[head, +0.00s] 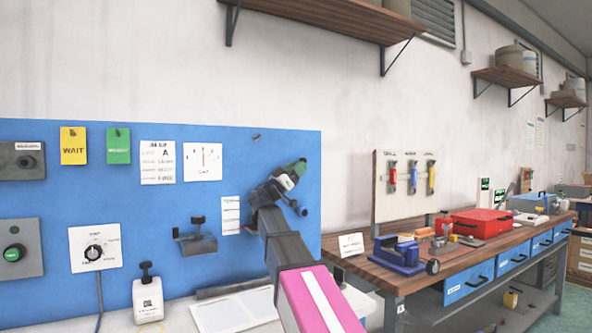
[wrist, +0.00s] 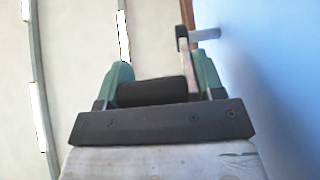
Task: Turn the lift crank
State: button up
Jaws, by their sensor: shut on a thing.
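The lift crank has a black cylindrical grip (wrist: 155,91), a flat metal arm and a short shaft reaching toward the blue board, all seen in the wrist view. My gripper (wrist: 163,82) has green fingers, one on each side of the black grip, and is shut on it. The crank arm runs up along the right finger to its hub. In the head view my gripper (head: 289,177) is at the right part of the blue board, where it and my arm hide most of the crank. A small dark knob shows just below my gripper there; I cannot tell whether it is part of the crank.
The blue board (head: 120,205) carries cards, a dial box (head: 95,247) and a dark bracket (head: 196,240). An oil bottle (head: 147,300) stands below it. To the right, a wooden bench (head: 385,283) holds a blue vise (head: 398,256) and a red case (head: 482,222).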

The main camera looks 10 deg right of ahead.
jog(key=shift+s+d+f, duration=0.15)
jog(key=shift+s, duration=0.4)
jog(key=o, duration=1.1)
jog(key=shift+w, duration=0.2)
jog(key=shift+a, duration=0.25)
jog(key=s+a, duration=0.1)
jog(key=a, duration=0.3)
jog(key=s+a, duration=0.1)
jog(key=a, duration=0.3)
jog(key=s+a, duration=0.2)
jog(key=a, duration=0.2)
jog(key=shift+f, duration=0.25)
